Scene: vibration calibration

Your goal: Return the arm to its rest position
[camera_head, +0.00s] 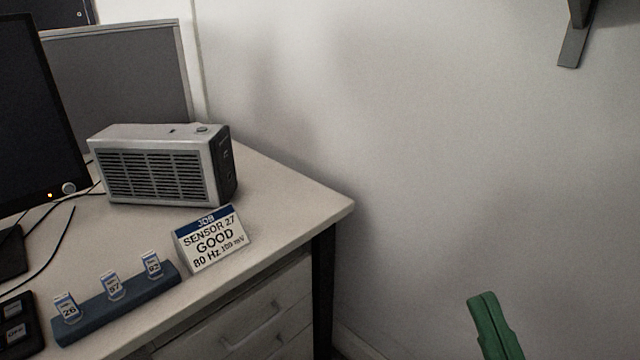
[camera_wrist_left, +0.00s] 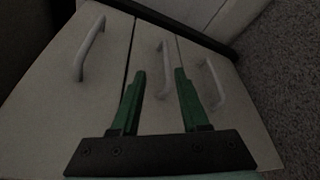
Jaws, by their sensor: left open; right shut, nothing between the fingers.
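My right gripper (camera_head: 487,301) shows at the bottom right of the head view as green fingers, closed together and empty, in front of the bare wall and clear of the desk. My left gripper (camera_wrist_left: 158,74) shows in the left wrist view with its two green fingers apart and nothing between them. It faces the drawer fronts of the desk. The left gripper is not in the head view.
The desk (camera_head: 290,195) holds a grey vented box (camera_head: 155,173), a job card (camera_head: 211,240) reading "SENSOR 27 GOOD", a blue rack (camera_head: 118,306) with several numbered tags, and a monitor (camera_head: 35,110). Drawer handles (camera_wrist_left: 88,48) protrude. A bracket (camera_head: 574,40) hangs at upper right.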

